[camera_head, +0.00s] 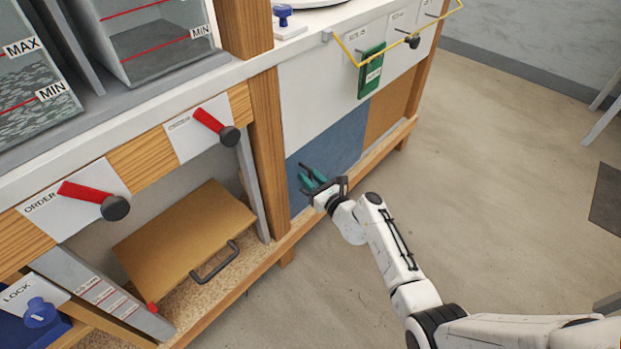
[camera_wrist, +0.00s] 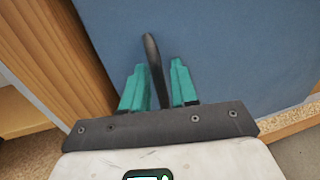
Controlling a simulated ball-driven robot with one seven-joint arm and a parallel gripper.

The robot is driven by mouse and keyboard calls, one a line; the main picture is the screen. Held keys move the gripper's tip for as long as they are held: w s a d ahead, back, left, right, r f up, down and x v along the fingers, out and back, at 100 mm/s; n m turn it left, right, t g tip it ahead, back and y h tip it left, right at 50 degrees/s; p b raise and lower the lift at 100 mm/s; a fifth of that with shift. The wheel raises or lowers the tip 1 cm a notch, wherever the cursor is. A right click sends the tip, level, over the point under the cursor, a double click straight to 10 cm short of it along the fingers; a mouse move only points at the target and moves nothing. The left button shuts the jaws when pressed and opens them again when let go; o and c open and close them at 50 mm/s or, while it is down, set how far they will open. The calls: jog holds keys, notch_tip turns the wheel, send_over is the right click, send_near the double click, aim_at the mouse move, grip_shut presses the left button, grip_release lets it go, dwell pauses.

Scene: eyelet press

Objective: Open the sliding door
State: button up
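The blue panel (camera_head: 343,150) below the white front looks like the sliding door; it fills most of the wrist view (camera_wrist: 225,50). A dark upright handle (camera_wrist: 151,50) stands on it near its left edge. My gripper (camera_head: 314,174) is at the lower left of the panel. In the wrist view its two teal fingers (camera_wrist: 157,72) are spread, one on each side of the handle, with gaps to it. The handle's lower part runs down between the fingers. Whether the fingertips touch the panel cannot be told.
A wooden post (camera_head: 268,140) borders the panel on the left. A tan panel (camera_head: 388,105) lies to its right. A brown board with a handle (camera_head: 185,235) is at lower left. The floor at right is open.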

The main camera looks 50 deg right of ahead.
grip_shut()
dwell(0.3)
